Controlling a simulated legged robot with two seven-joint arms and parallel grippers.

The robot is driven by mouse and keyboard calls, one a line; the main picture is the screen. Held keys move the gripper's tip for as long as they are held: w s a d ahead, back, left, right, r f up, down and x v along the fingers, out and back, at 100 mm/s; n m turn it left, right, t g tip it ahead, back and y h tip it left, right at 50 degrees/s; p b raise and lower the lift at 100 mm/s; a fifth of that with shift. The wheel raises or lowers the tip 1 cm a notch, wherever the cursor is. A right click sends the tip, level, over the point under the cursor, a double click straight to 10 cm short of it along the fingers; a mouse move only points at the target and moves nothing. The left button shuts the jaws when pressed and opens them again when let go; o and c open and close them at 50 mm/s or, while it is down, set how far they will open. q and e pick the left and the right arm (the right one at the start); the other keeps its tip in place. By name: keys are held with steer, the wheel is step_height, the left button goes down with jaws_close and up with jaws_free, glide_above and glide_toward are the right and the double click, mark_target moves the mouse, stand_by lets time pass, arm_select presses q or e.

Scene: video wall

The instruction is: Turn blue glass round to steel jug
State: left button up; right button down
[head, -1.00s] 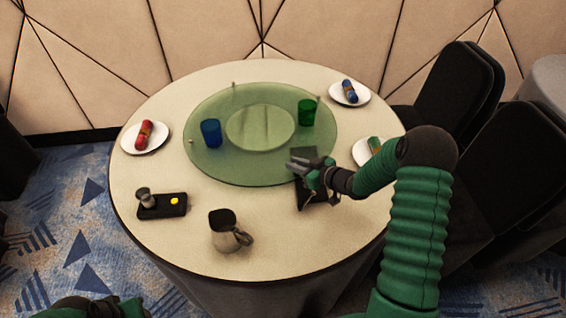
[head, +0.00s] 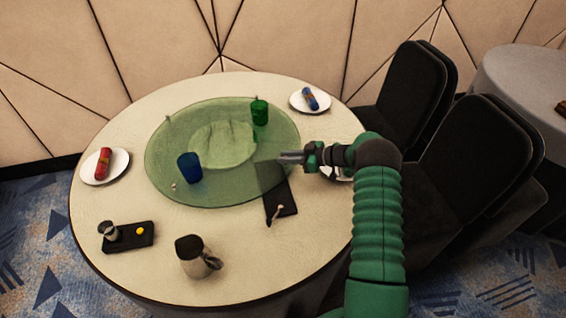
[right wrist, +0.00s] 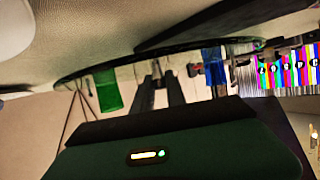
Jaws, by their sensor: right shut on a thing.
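The blue glass (head: 189,168) stands upright on the front-left part of the round green glass turntable (head: 222,197). The steel jug (head: 192,262) stands on the table at the front, off the turntable. My right gripper (head: 283,158) is at the turntable's right rim, shut on what appears to be a small rim peg; the fingers hide it in the head view. The right wrist view shows the grey fingers (right wrist: 160,88), with the blue glass (right wrist: 213,68) to their right. My left gripper is not in view.
A green glass (head: 260,112) stands at the turntable's back right. A dark mat (head: 285,203) lies at the front right, partly under the rim. A black tray (head: 130,237) is front left. Plates with rolls (head: 104,164) (head: 309,99) sit around the table; chairs (head: 455,160) stand right.

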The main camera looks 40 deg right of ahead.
steer(key=shift+w+d+b, duration=0.15)
steer(key=shift+w+d, duration=0.2)
steer(key=shift+d, duration=0.25)
steer(key=shift+w+d+b, duration=0.15)
steer(key=shift+w+d, duration=0.2)
steer(key=shift+d, duration=0.25)
steer(key=c, duration=1.4)
jaws_free()
steer(key=shift+o, duration=0.2)
steer(key=shift+d, duration=0.1)
steer(key=v, duration=1.6)
steer(key=shift+s+d+p, duration=0.15)
steer(key=shift+s+p, duration=0.1)
steer(key=shift+p, duration=0.2)
steer(key=shift+r, duration=0.1)
